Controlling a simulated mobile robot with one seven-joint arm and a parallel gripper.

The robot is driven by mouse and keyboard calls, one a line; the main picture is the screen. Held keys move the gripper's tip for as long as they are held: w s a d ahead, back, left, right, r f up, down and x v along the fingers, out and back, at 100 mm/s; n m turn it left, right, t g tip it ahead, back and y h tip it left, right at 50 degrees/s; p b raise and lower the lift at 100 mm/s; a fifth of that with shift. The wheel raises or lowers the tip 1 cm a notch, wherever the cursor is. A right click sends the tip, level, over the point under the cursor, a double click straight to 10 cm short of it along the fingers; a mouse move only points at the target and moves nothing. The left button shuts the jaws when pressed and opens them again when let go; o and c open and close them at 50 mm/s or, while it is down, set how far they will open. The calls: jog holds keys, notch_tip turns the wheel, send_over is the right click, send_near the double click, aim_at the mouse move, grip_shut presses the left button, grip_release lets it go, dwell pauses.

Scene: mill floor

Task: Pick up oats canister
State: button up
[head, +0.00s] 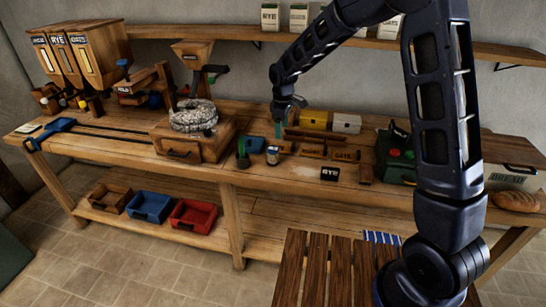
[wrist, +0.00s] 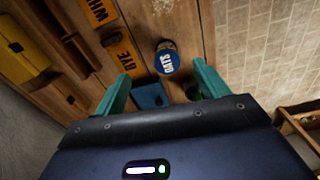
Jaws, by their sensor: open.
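The oats canister (head: 272,156) is a small upright can on the workbench, beside a blue object and a green one. In the wrist view the canister (wrist: 167,62) shows a blue label reading OATS, and it lies between and beyond the two green fingertips. My gripper (head: 279,128) is above and behind it in the head view. In the wrist view my gripper (wrist: 161,80) has its fingers spread wide with nothing between them touching. The gap to the canister is hard to judge.
A blue object (head: 255,144) and a green one (head: 243,156) stand close left of the canister. Wooden trays (head: 312,151) with labels, yellow (head: 313,119) and white (head: 346,123) boxes stand to the right. A mill (head: 193,140) stands left.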

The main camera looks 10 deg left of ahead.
aim_at(273, 148)
jog(key=shift+n, duration=0.5)
jog(key=a+f, duration=0.3)
jog(key=shift+s+a, duration=0.3)
jog(key=shift+s, duration=0.05)
jog(key=shift+f, duration=0.25)
notch_tip(273, 148, down, 5)
jog(key=shift+f, duration=0.15)
jog(key=shift+w+f, duration=0.2)
jog(key=shift+f, duration=1.1)
jog(key=shift+w+f, duration=0.15)
jog(key=shift+f, duration=1.1)
jog(key=c, duration=1.2)
jog(key=shift+r, duration=0.15)
